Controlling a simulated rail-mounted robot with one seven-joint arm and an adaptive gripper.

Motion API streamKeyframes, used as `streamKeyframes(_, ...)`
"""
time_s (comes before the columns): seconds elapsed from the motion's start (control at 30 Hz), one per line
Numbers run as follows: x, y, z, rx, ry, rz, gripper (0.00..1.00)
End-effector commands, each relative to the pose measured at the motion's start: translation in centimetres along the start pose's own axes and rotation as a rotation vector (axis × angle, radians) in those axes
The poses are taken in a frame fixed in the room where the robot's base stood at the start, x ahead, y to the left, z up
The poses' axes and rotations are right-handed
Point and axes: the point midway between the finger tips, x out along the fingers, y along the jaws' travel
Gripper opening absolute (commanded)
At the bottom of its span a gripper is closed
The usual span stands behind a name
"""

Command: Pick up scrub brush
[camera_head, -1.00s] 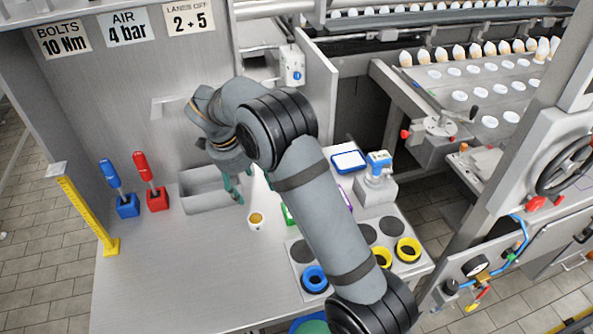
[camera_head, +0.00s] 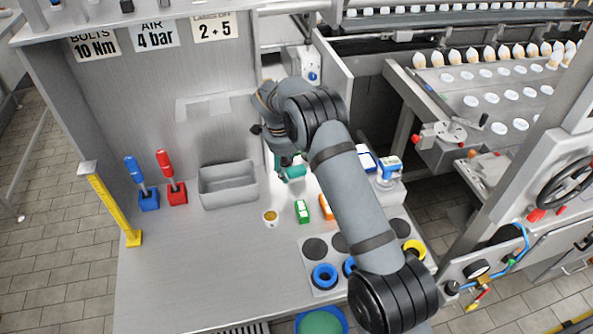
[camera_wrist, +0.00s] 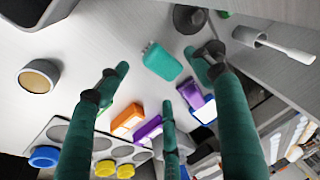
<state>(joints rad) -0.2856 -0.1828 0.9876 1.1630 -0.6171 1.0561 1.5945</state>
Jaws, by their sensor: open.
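A white-handled thing (camera_wrist: 275,43) with a grey round end also shows at upper right. My gripper (camera_wrist: 170,88) has teal fingers spread wide, with the teal block seen between and beyond their tips. Nothing is held. In the head view my gripper (camera_head: 288,168) is over the back of the worktop, partly hidden by my arm.
Green (camera_head: 302,211) and orange (camera_head: 326,207) boxes and a small cup (camera_head: 270,218) stand close by. A grey bin (camera_head: 228,198) is to the left. A panel with coloured rings (camera_head: 316,293) is in front. The worktop's front left is clear.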

Motion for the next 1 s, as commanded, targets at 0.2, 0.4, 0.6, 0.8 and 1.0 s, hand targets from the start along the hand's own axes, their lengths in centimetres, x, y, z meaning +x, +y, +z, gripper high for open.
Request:
streamKeyframes(0.2,2.3,0.0,0.0,0.000,0.000,0.001,0.66)
streamKeyframes(0.4,2.6,0.0,0.1,0.000,0.000,-0.001,0.66)
streamKeyframes(0.6,2.5,0.0,0.1,0.000,0.000,-0.001,0.57)
streamKeyframes(0.8,2.5,0.0,0.1,0.000,0.000,-0.001,0.45)
streamKeyframes(1.0,2.5,0.0,0.1,0.000,0.000,-0.001,0.33)
